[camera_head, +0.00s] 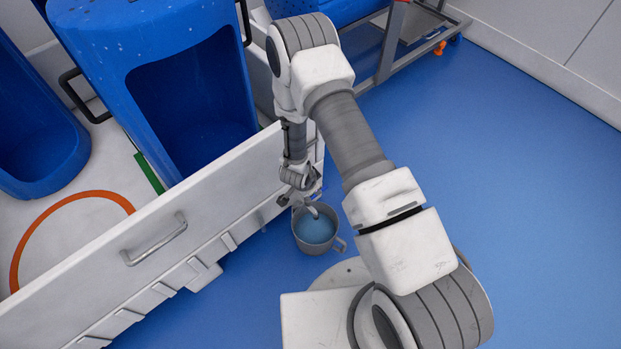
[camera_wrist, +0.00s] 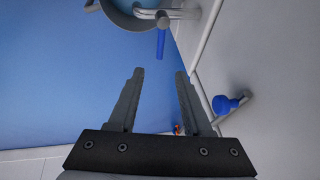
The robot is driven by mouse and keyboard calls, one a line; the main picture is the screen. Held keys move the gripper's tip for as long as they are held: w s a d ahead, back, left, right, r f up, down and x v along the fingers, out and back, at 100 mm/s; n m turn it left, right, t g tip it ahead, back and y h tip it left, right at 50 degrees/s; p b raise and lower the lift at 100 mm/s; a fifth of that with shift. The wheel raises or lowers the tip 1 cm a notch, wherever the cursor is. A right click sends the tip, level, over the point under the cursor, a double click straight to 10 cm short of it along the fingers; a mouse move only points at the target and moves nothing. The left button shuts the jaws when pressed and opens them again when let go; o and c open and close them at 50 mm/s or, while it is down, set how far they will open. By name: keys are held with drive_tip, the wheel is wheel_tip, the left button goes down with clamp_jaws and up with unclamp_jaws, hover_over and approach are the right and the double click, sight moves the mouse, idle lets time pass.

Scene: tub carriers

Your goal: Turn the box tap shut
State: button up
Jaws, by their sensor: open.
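In the wrist view a tap with a curved grey spout (camera_wrist: 152,14) and a blue lever (camera_wrist: 161,42) shows at the top, just beyond my fingertips. My gripper (camera_wrist: 158,73) is open, with nothing between its fingers; the lever lies ahead of the gap, apart from the fingers. In the head view my gripper (camera_head: 300,178) is beside the white box's near end, above the spout (camera_head: 312,211). A grey two-handled pot (camera_head: 299,240) with bluish contents stands under the spout. It also shows in the wrist view (camera_wrist: 118,17). The lever is hard to make out in the head view.
A blue knob (camera_wrist: 226,104) sticks out of the white wall at right in the wrist view. The white box (camera_head: 110,268) has a grey handle (camera_head: 155,240). Blue tubs (camera_head: 110,45) stand behind its front panel. The blue floor (camera_head: 540,190) to the right is clear.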

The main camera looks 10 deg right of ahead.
drive_tip(key=shift+p+v, duration=0.4)
drive_tip(key=shift+v, duration=1.5)
